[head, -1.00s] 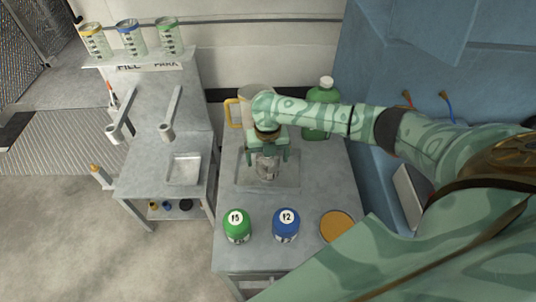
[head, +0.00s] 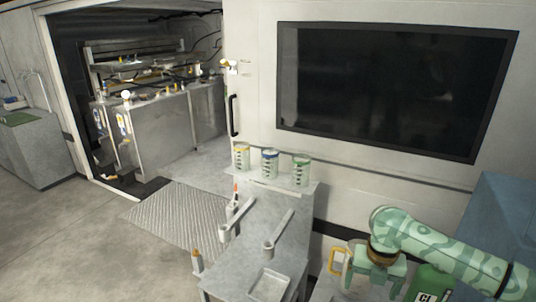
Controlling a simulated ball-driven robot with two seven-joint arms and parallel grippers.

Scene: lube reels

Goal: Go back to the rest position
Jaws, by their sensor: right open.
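My right gripper (head: 374,285) is at the lower right of the head view, with its pale green patterned arm coming in from the right edge. Its two fingers point down and are spread apart, open. It is over the back of the worktable at the bottom edge. What lies between or below its fingertips is cut off by the frame. A green jug (head: 430,284) stands just right of the gripper, partly cut off. A pitcher with a yellow handle (head: 338,262) shows just left of it. My left gripper is not in view.
A metal tray (head: 268,284) lies on the stand's lower top. A blue cabinet (head: 500,215) is at right. Open floor (head: 110,250) lies left.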

